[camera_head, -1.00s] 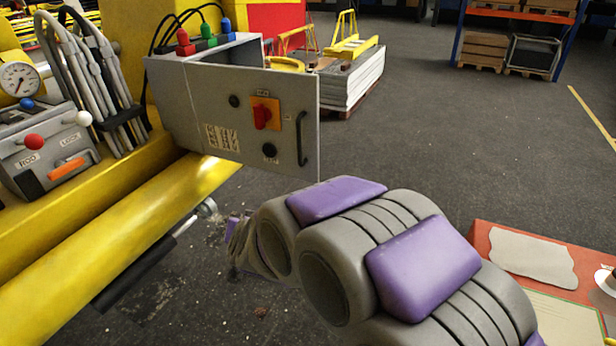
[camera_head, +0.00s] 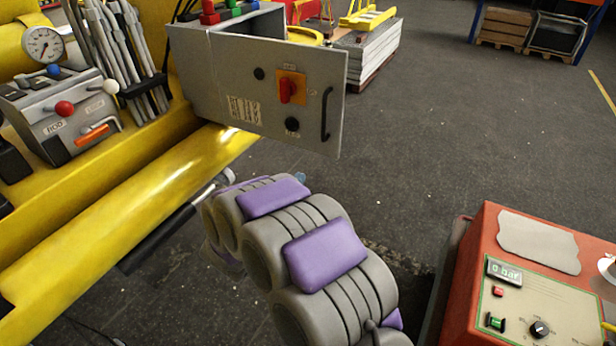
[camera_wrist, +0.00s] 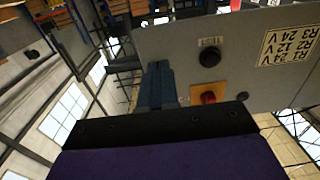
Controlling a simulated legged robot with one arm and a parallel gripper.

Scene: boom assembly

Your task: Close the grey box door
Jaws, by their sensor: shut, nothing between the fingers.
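The grey box (camera_head: 188,60) is mounted on the yellow boom at the upper left of the head view. Its grey door (camera_head: 250,95) stands open, swung out to the right past the box. The door carries a red rotary switch (camera_head: 288,90) on an orange plate and a black handle (camera_head: 325,114) near its free edge. In the wrist view, my gripper (camera_wrist: 158,72) is shut and empty. It is in front of the door (camera_wrist: 235,50), which appears upside down; I cannot tell whether they touch. In the head view my arm mostly hides the gripper.
A yellow boom (camera_head: 100,235) runs below the box. A lever panel (camera_head: 65,115) and a gauge (camera_head: 43,44) are at the left. An orange control box (camera_head: 470,290) stands at the lower right. Dark floor beyond the door is clear up to a stack of sheets (camera_head: 368,50).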

